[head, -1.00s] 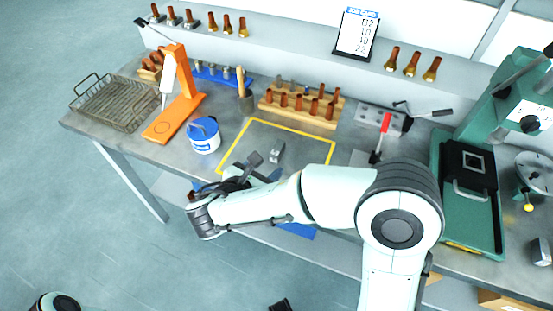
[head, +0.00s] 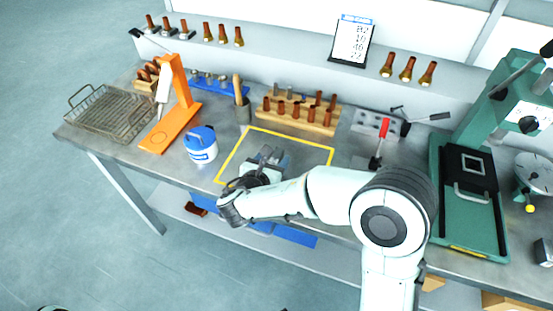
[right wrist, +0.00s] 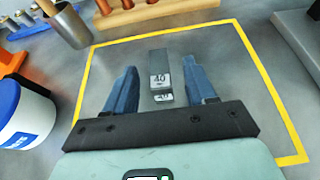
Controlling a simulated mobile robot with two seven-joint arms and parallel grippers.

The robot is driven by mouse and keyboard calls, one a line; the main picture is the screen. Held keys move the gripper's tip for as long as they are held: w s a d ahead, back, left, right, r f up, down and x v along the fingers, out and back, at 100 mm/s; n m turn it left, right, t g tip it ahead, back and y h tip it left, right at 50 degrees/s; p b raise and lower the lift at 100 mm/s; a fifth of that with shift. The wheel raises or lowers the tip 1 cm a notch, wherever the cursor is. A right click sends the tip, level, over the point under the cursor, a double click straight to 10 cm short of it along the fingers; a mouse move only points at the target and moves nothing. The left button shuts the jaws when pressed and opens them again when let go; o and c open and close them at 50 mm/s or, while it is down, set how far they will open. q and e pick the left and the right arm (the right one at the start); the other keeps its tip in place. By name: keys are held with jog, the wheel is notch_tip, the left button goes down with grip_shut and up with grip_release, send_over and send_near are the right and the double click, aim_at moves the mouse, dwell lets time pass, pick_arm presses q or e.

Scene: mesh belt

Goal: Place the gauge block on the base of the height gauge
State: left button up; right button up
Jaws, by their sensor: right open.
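The gauge block (right wrist: 160,73) is a small grey metal block marked 40. It lies on the grey bench inside the yellow outline, and shows small in the head view (head: 267,152). My right gripper (head: 268,159) is low over it. In the right wrist view its two blue-grey fingers (right wrist: 160,66) stand apart, one on each side of the block, with visible gaps. The height gauge (head: 174,83) is an orange column at the left of the bench. Its flat orange base (head: 158,141) bears a circle mark and is otherwise bare. My left gripper is not in view.
A white tub with a blue lid (head: 201,146) stands between the height gauge and the yellow outline (head: 290,135). A wire basket (head: 107,112) is at far left. A wooden rack of brown pieces (head: 300,114) stands behind. A green machine (head: 465,195) is at right.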

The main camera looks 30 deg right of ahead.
aim_at(277, 154)
jog(key=shift+x, duration=1.55)
grip_shut()
jog(key=shift+r, duration=0.1)
jog(key=shift+r, duration=0.1)
